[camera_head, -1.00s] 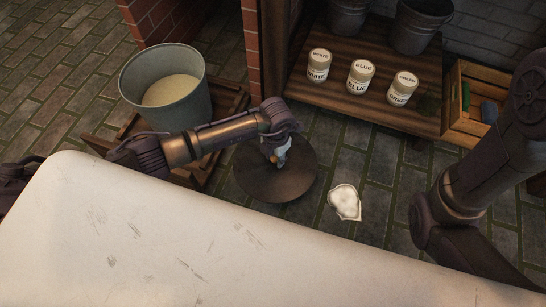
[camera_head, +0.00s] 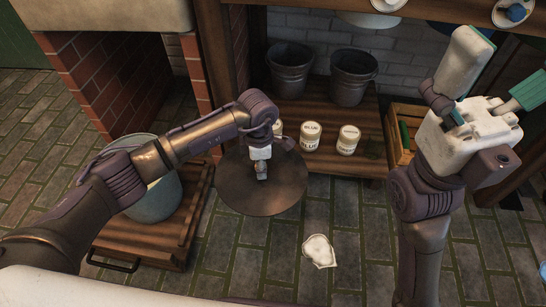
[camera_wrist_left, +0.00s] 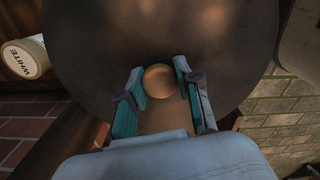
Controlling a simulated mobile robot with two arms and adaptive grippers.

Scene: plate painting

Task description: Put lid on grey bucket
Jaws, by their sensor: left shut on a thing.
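The lid (camera_head: 236,196) is a large dark round disc. My left gripper (camera_head: 262,172) is over its middle in the head view. In the left wrist view, the lid (camera_wrist_left: 100,60) fills the upper part, and the gripper's teal fingers (camera_wrist_left: 161,88) are closed around its round tan knob (camera_wrist_left: 159,80). The lid is held up in front of the shelf. The grey bucket (camera_head: 158,200) stands on a low wooden platform at the left, partly hidden behind my left arm. My right gripper (camera_head: 510,62) is raised at the right, its teal-padded fingers spread wide and nothing between them.
Jars labelled BLUE (camera_head: 311,137) and another jar (camera_head: 348,140) stand on the wooden shelf, with two dark buckets (camera_head: 352,76) behind. A wooden crate (camera_head: 398,150) is at the right. A white splotch (camera_head: 319,250) lies on the brick floor. A brick pillar (camera_head: 197,75) stands behind the bucket.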

